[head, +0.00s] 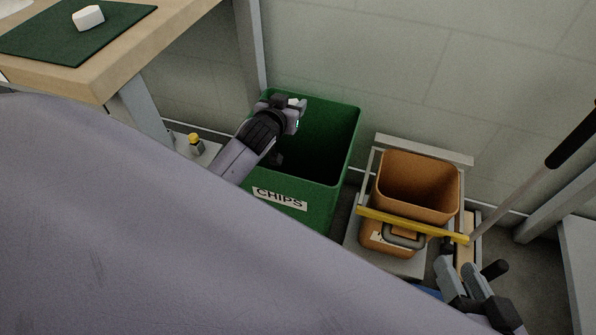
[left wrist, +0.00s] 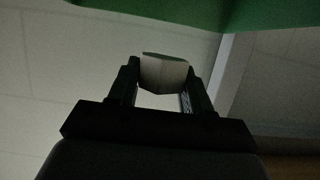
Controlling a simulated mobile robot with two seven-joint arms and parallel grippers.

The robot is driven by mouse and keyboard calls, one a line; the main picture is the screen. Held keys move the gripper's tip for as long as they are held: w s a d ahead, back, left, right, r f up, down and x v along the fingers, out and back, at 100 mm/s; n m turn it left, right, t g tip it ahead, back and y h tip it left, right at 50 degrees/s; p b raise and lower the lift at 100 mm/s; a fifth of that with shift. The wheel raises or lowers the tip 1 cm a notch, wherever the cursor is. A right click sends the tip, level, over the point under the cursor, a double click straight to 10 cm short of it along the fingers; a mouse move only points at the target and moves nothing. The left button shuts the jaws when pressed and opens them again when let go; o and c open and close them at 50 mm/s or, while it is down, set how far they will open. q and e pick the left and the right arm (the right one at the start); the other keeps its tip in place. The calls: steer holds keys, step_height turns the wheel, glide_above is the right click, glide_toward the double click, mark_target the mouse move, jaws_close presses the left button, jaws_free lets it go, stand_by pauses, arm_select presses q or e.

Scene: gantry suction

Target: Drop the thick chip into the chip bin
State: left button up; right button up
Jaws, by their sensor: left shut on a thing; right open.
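The chip bin is a green bin (head: 349,150) labelled CHIPS, with an open top and a dark inside, standing on the floor in the head view. My left gripper (head: 297,110) is over the far left part of its opening. It is shut on a pale chip (left wrist: 164,72), which sits between the fingertips in the left wrist view. The chip shows only as a small pale patch in the head view (head: 297,102). The green wall of the bin crosses the top of the left wrist view. My right gripper (head: 462,268) is open at the lower right, apart from the bin.
A wooden bench (head: 118,68) at upper left carries a dark green mat (head: 50,42) with a white block (head: 88,18) on it. An orange bucket (head: 418,212) in a frame with a yellow bar (head: 410,224) stands right of the bin. A black-handled pole (head: 572,135) leans at far right.

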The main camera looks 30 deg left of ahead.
arm_select(q)
steer(key=shift+f, duration=0.4)
steer(key=o, duration=1.1)
steer(key=shift+s, duration=0.1)
steer(key=p+v, duration=0.2)
steer(key=v, duration=0.5)
steer(key=shift+p, duration=0.4)
